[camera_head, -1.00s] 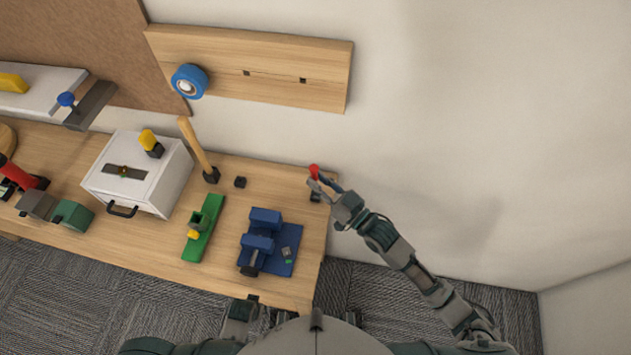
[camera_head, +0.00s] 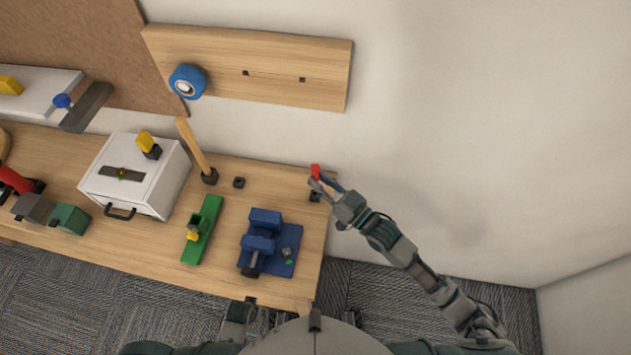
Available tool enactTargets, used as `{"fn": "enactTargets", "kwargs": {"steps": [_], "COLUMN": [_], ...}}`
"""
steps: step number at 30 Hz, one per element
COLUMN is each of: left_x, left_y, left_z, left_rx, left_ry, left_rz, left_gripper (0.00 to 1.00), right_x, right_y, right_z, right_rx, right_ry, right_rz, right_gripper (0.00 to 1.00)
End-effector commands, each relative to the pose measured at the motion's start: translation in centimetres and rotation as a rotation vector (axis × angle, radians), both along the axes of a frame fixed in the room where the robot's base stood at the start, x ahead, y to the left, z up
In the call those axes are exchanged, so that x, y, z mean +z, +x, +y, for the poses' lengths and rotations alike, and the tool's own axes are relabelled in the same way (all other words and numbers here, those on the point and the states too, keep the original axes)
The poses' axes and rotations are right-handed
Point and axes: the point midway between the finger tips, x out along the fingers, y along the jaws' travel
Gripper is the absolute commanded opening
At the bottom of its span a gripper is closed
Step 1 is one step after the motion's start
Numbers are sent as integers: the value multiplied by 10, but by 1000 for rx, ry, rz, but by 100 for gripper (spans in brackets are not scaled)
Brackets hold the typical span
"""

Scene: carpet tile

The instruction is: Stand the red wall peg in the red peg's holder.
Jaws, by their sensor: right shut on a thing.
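The red wall peg (camera_head: 315,171) is at the right end of the workbench, in the fingertips of my right gripper (camera_head: 318,182). That gripper is shut on it, and the peg's red end sticks up past the fingers. The peg's lower part is hidden. A small black holder (camera_head: 314,197) sits on the bench just below the gripper in the picture, partly covered by it. I cannot tell whether the peg touches it. Another small black holder (camera_head: 239,182) stands empty farther left. Part of my left arm shows at the bottom; its gripper (camera_head: 250,300) is unclear.
A wall board (camera_head: 310,70) carries a blue tape roll (camera_head: 188,82) and two dark holes.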

Motion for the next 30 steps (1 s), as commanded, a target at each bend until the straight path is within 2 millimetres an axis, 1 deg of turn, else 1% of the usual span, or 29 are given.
{"fn": "enactTargets", "kwargs": {"steps": [9, 13, 25, 30], "left_x": [-2, -1, -2, 1], "left_y": [0, 0, 0, 0], "left_z": [-1, -2, 0, 0], "left_rx": [1, 0, 0, 0], "left_ry": [3, 5, 1, 2], "left_rz": [0, 1, 1, 0], "left_gripper": [40, 40, 40, 40], "right_x": [0, 1, 1, 1], "right_y": [0, 0, 0, 0], "right_z": [-13, -15, -12, -9], "right_rx": [-1, -1, -1, 1], "right_ry": [9, 11, 8, 7], "right_rz": [-2, -2, -2, -1], "right_gripper": [0, 0, 0, 0]}}
